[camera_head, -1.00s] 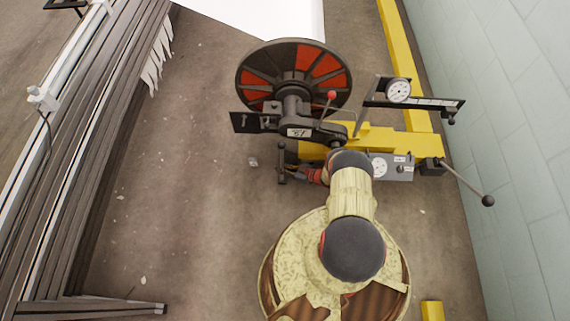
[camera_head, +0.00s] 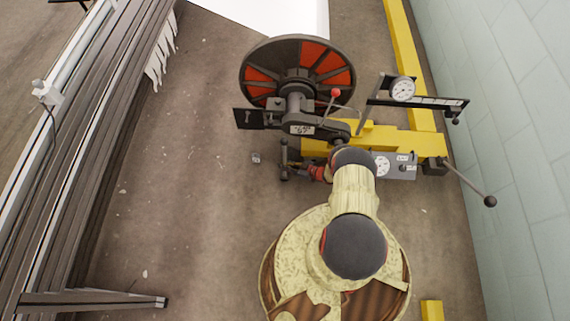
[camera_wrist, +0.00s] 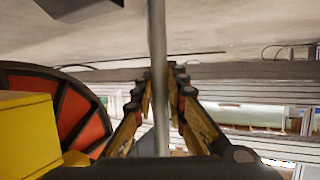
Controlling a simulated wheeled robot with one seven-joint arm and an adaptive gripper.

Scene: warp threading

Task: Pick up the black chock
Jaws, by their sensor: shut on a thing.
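The black chock (camera_head: 284,161) shows in the head view as a small dark piece with an upright bar, left of the yellow frame and below the reel. My gripper (camera_head: 296,172) reaches it from the right at its lower part. In the wrist view a grey rod (camera_wrist: 157,75) runs between the fingers of my gripper (camera_wrist: 160,82), which are shut on it. The rod seems to be the chock's bar. The rod's lower end is hidden behind the gripper body. I cannot tell whether the chock touches the floor.
A black and red reel (camera_head: 335,80) stands above, beside a yellow frame (camera_head: 395,143) with dials and a lever (camera_head: 488,200). A wall is at the right. A long slatted dark structure (camera_head: 100,130) is at the left. The floor (camera_head: 190,200) between is mostly clear.

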